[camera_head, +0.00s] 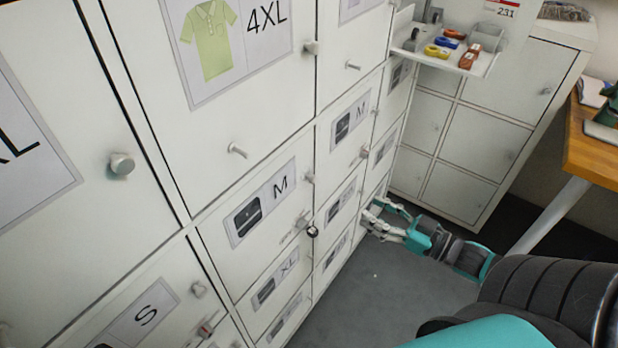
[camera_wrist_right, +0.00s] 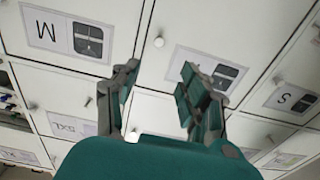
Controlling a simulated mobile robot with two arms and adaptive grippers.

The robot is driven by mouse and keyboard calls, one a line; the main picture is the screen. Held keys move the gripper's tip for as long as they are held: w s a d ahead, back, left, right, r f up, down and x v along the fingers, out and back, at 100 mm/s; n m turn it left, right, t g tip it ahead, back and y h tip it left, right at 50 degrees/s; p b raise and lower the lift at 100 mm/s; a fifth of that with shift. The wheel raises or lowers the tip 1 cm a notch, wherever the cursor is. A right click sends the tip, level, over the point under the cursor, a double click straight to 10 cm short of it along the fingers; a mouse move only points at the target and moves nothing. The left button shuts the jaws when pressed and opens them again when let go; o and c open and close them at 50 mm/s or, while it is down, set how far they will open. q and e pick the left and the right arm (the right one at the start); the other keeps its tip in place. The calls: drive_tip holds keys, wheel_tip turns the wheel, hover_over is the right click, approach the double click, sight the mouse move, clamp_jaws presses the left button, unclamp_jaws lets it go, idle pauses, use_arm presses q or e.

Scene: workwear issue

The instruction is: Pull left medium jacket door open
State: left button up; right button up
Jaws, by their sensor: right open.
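The left medium jacket door (camera_head: 213,240), white with a dark jacket picture and an M label (camera_head: 262,203), appears shut in the head view. A second M door with a similar picture (camera_head: 350,120) is up and to the right of it. My right gripper (camera_head: 371,214) is open and empty, low by the cabinet front and to the right of the left M door. In the right wrist view its spread fingers (camera_wrist_right: 160,76) are in front of the doors, and an upside-down M label (camera_wrist_right: 62,34) shows at upper left. My left gripper is in neither view.
A white shelf (camera_head: 484,67) with small coloured items juts out at the top. More white lockers (camera_head: 470,140) stand behind it. A wooden table (camera_head: 590,140) is at the right. Grey floor (camera_head: 385,290) is clear below the gripper. Small knobs stick out from the doors.

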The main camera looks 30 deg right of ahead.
sight(315, 180)
drive_tip(key=p+x, duration=0.1)
drive_tip(key=x, duration=1.5)
drive_tip(key=shift+w, duration=0.2)
clamp_jaws()
